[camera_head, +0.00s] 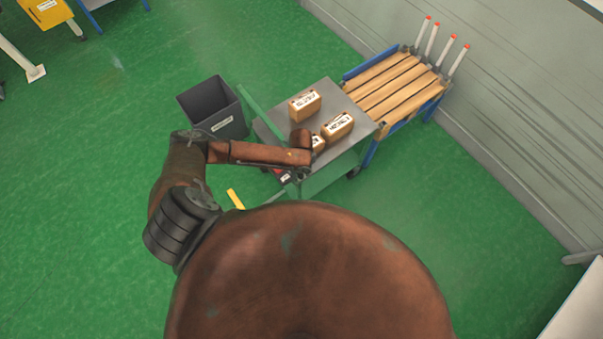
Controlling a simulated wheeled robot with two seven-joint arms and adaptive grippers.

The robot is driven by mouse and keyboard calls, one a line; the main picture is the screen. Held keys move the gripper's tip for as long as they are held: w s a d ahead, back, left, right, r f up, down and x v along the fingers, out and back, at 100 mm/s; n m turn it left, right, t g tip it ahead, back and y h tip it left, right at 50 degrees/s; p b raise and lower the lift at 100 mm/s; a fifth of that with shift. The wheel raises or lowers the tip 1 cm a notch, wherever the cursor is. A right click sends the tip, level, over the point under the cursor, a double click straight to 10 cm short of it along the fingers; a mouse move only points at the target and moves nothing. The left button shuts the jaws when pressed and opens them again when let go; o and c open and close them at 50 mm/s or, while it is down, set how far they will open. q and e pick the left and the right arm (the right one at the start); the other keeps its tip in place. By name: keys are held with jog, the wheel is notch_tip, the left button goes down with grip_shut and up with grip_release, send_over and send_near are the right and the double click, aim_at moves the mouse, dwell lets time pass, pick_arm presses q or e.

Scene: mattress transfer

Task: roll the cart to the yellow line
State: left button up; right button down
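The cart (335,97) has a grey top and green sides and stands ahead of me. Several brown labelled boxes are on it, including one at the back (305,106) and one at the right (338,127); my arm partly covers another. My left arm reaches in from the left, over the cart's near left corner. My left gripper (288,177) is low at that corner, beside a small red part; its fingers are too small and covered to read. A short yellow strip (235,199) shows on the floor left of the cart, partly hidden by my body. My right gripper is out of view.
A dark grey bin (214,108) stands close to the cart's left. A blue-framed rack with wooden slats and white posts (393,84) stands behind the cart on the right, near the grey wall (500,80). Green floor is clear at left and lower right.

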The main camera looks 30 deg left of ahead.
pick_arm(q)
grip_shut()
jog(key=shift+s, duration=0.1)
dwell(0.6)
